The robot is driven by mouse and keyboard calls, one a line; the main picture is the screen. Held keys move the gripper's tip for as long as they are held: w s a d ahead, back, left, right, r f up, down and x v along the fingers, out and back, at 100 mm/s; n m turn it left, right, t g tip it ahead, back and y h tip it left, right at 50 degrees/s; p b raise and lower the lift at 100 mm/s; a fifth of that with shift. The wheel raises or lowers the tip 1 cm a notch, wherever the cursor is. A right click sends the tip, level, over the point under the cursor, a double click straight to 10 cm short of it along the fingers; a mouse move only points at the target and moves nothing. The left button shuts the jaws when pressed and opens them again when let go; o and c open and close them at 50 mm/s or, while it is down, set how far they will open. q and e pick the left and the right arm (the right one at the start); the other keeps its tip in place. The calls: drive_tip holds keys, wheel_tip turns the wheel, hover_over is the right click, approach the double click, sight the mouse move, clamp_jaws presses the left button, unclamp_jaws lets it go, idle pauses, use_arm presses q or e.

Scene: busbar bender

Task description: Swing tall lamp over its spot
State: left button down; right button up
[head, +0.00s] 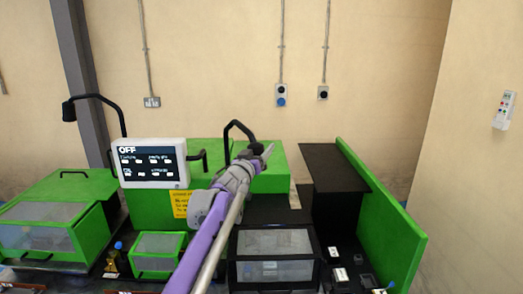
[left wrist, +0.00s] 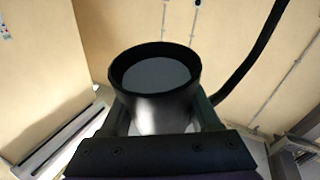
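Two black gooseneck lamps stand at the back of the green machine. One lamp (head: 69,110) at the left hangs its head out to the left on a high bent stem; it looks the taller. The other lamp (head: 240,125) is near the middle, its stem arching to the right. My left gripper (head: 262,152) is at this middle lamp's head. In the left wrist view the black round lamp head (left wrist: 165,113) sits between the two fingers, which appear to touch both its sides. My arm hides part of the machine below. My right gripper is not in view.
A white control screen reading OFF (head: 152,163) stands left of my arm. A green side panel (head: 385,225) and a black shelf (head: 335,168) stand at the right. Mesh-windowed boxes (head: 275,258) are in front. The wall behind holds sockets, and the air above is free.

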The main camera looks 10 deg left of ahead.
use_arm(q)
drive_tip(key=shift+c, duration=2.2)
unclamp_jaws()
drive_tip(key=shift+a, duration=0.25)
drive_tip(key=o, duration=0.3)
drive_tip(key=shift+w+a+f, duration=0.1)
drive_tip(key=shift+w+a, duration=0.05)
drive_tip(key=shift+w, duration=0.05)
drive_tip(key=shift+s, duration=0.1)
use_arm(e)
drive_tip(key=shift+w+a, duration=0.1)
use_arm(q)
drive_tip(key=shift+s+d, duration=0.1)
drive_tip(key=shift+d, duration=0.1)
drive_tip(key=shift+s+a+f+b, duration=0.15)
drive_tip(key=shift+s+a+b, duration=0.25)
drive_tip(key=shift+s, duration=1.35)
drive_tip(key=shift+s+a+f+b, duration=0.15)
drive_tip(key=shift+s+b, duration=0.3)
drive_tip(key=shift+s, duration=1.3)
drive_tip(key=shift+s+a+f+b, duration=0.15)
drive_tip(key=shift+s+a+b, duration=0.25)
drive_tip(key=shift+s, duration=1.35)
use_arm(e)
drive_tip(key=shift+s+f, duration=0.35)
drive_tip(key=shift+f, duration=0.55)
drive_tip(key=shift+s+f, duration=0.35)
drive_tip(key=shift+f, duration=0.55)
